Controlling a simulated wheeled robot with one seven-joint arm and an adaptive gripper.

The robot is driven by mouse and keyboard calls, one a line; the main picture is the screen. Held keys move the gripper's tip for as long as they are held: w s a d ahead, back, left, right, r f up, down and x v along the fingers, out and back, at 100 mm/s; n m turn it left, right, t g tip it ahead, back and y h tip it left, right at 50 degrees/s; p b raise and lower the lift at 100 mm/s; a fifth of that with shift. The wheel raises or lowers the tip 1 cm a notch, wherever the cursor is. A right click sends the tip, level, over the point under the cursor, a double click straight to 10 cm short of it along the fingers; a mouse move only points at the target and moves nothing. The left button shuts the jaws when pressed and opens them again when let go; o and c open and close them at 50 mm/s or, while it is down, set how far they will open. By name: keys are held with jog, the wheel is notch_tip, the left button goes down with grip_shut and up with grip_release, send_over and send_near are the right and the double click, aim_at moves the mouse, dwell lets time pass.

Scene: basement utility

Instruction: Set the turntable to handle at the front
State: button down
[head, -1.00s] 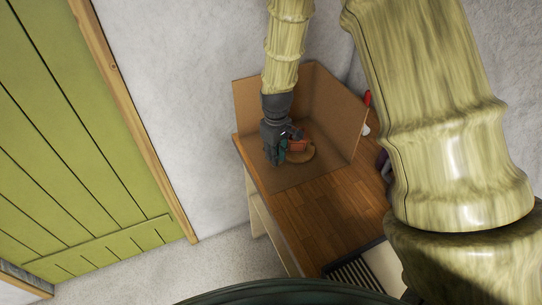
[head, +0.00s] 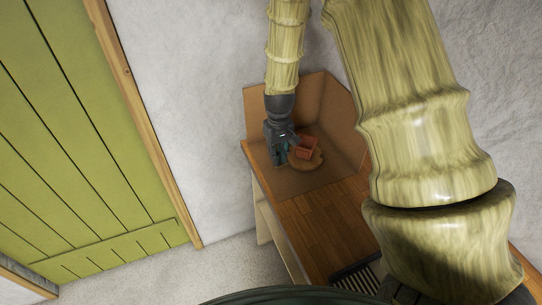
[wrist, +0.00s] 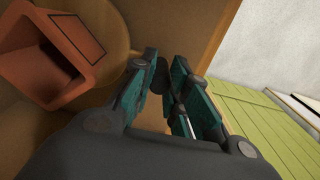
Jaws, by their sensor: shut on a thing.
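The turntable (head: 318,160) is a round tan disc inside a brown cardboard-like corner on the wooden top. It also shows in the wrist view (wrist: 118,28). A red-orange open box (head: 308,147) sits on it, seen large at the upper left of the wrist view (wrist: 88,75). My gripper (head: 284,153) is at the left edge of the disc, beside the box. In the wrist view its teal fingers (wrist: 164,78) close around a small dark rounded knob (wrist: 160,72), which looks like the turntable's handle. The fingers hide most of it.
Brown upright panels (head: 335,115) stand behind and right of the turntable. The bare wooden top (head: 325,225) runs toward the front, with a dark slatted thing (head: 357,278) at its near end. A green plank door (head: 90,150) is at the left.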

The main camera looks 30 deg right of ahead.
jog(key=shift+f, duration=0.15)
jog(key=c, duration=1.4)
grip_release()
jog(key=shift+c, duration=0.2)
jog(key=shift+o, duration=0.5)
jog(key=shift+w, duration=0.2)
jog(key=shift+s, duration=0.1)
jog(key=shift+r, duration=0.55)
notch_tip(320, 180, up, 11)
